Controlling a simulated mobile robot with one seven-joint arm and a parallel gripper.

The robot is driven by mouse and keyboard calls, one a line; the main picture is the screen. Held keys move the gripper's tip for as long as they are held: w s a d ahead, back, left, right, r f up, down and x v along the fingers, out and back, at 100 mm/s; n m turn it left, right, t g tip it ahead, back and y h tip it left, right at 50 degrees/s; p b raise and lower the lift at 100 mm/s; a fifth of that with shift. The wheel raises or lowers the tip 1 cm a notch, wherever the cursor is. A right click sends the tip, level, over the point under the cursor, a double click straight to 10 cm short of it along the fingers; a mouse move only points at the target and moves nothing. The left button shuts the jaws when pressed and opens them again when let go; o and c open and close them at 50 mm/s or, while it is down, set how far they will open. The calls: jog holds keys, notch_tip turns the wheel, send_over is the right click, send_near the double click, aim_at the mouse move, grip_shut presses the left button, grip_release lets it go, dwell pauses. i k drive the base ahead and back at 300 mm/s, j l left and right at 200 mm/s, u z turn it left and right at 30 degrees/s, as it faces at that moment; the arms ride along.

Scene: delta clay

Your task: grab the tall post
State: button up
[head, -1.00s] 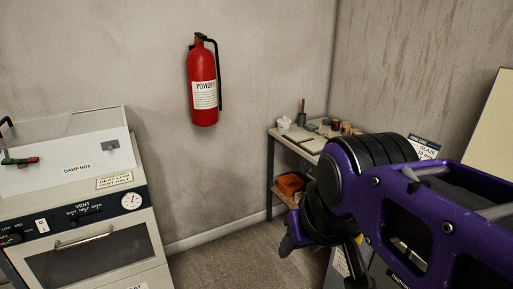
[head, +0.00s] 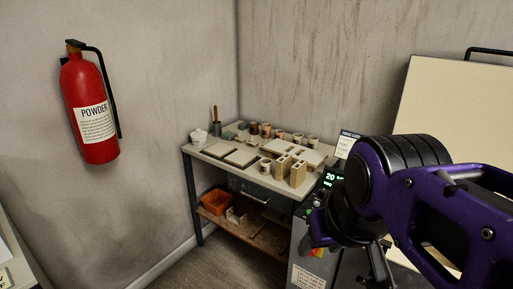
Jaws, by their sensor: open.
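Several tan, hollow-looking rectangular posts stand upright at the right front of a worktable (head: 207,162). The one nearest the right front corner (head: 298,174) looks tallest. A similar post (head: 281,168) stands just left of it. My gripper (head: 350,252) is at the lower right, partly hidden by my purple arm. Its dark fingers point down and look apart and empty. In the picture it lies below and right of the posts, clear of them.
Tiles, small cups and a white pot (head: 198,138) share the tabletop. An orange bin (head: 215,201) sits on the lower shelf. A grey cabinet with a green display (head: 331,177) stands right of the table. A red extinguisher (head: 90,108) hangs on the left wall.

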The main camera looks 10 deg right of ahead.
aim_at(298, 171)
jog(key=i+j+z, duration=0.15)
jog(key=z, duration=0.25)
jog(key=i+j+z, duration=0.25)
jog(key=z, duration=0.15)
jog(key=i+j+z, duration=0.15)
jog(key=j+z, duration=0.25)
jog(key=i+j+z, duration=0.15)
jog(key=j+z, duration=0.15)
jog(key=z, duration=0.15)
